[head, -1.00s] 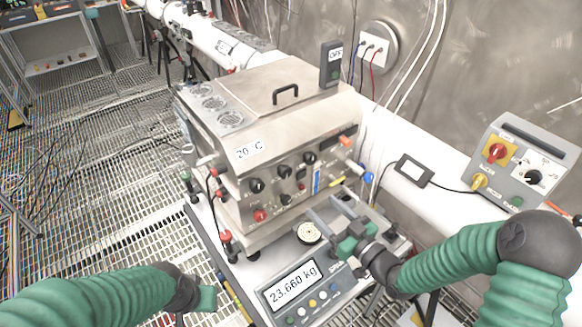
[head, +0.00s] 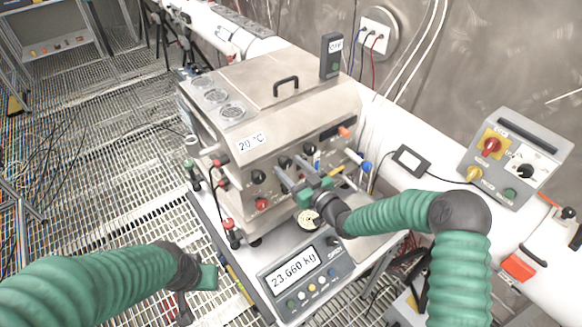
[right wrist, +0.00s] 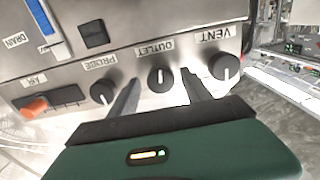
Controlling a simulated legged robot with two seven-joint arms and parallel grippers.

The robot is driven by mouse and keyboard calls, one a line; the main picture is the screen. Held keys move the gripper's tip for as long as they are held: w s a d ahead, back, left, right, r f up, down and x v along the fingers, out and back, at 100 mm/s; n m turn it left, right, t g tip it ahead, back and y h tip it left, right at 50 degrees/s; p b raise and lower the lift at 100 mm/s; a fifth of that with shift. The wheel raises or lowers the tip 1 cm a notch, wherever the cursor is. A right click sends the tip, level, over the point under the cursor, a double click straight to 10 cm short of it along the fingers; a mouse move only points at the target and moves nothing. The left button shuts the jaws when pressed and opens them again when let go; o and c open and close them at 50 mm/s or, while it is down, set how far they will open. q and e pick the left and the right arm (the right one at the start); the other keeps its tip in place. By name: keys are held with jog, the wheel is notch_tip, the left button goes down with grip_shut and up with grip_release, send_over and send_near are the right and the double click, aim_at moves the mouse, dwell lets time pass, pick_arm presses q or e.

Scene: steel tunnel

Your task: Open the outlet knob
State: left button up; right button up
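The outlet knob (right wrist: 160,80) is a small black round knob under an OUTLET label, upside down in the right wrist view. It stands between the vent knob (right wrist: 224,67) and the probe knob (right wrist: 102,91). In the head view the outlet knob (head: 284,162) is on the front panel of the steel box. My right gripper (head: 289,167) is open in front of it. In the right wrist view its two fingers lie on either side of the knob; contact is not clear. My left gripper (head: 198,288) hangs low at the left over the grating, its finger opening unclear.
The steel box (head: 270,95) stands on a white bench beside the wall. A scale display (head: 298,277) reading 23.660 kg and a round gauge (head: 308,219) are below the panel. A grey control box (head: 512,160) is at the right. A red knob (head: 262,204) is lower left.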

grip_shut()
jog(key=shift+f+m+b, duration=0.25)
jog(key=shift+m+b, duration=0.55)
jog(key=shift+b, duration=0.25)
jog(key=shift+r+m, duration=0.15)
jog(key=shift+m, duration=0.15)
jog(key=shift+r, duration=0.1)
jog(key=shift+o, duration=0.7)
grip_release()
